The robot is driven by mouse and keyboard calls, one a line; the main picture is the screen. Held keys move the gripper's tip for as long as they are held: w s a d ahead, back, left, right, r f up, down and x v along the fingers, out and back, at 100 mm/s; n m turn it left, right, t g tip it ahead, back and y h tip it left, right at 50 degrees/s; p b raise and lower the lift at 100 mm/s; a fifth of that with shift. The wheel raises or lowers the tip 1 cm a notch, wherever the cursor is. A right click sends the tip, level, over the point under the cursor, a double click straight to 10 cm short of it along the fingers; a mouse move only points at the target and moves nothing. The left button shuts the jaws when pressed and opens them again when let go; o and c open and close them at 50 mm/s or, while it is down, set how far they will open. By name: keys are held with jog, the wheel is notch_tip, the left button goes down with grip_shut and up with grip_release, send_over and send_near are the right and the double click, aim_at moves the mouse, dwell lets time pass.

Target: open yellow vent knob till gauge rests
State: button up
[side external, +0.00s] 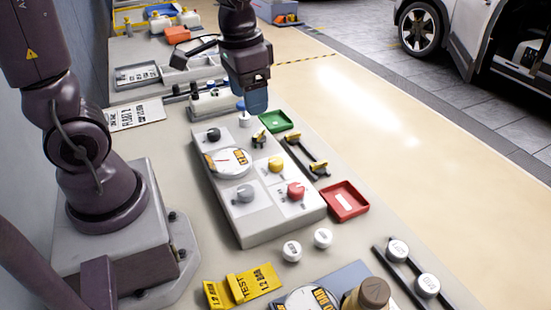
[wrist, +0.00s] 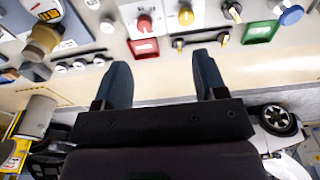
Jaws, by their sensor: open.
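The yellow vent knob (side external: 276,164) sits on the sloped grey panel box (side external: 262,225), right of the round gauge (side external: 228,162). The gauge has a white face and a red needle; its reading is too small to tell. In the wrist view the yellow knob (wrist: 186,15) is near the top edge, beyond my fingers. My gripper (side external: 256,108) hangs above the far end of the panel, apart from the knob. In the wrist view my gripper (wrist: 160,60) shows two blue fingers spread wide with nothing between them.
A red knob (side external: 296,190), a grey knob (side external: 245,193) and a black knob (side external: 213,134) share the panel. A green tray (side external: 275,121), a red tray (side external: 346,200) and a black bar with yellow clips (side external: 305,157) lie along its right. Tabletop farther right is clear.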

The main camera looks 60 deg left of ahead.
aim_at(275, 160)
jog(key=w+a+f+m+g, duration=0.1)
jog(key=w+a+f+m, duration=0.45)
jog(key=w+f, duration=0.3)
jog(key=shift+m, duration=0.35)
jog(key=f, duration=0.8)
jog(key=s+f, duration=0.1)
jog(key=f, duration=0.4)
jog(key=shift+d, duration=0.15)
jog(key=c, duration=0.9)
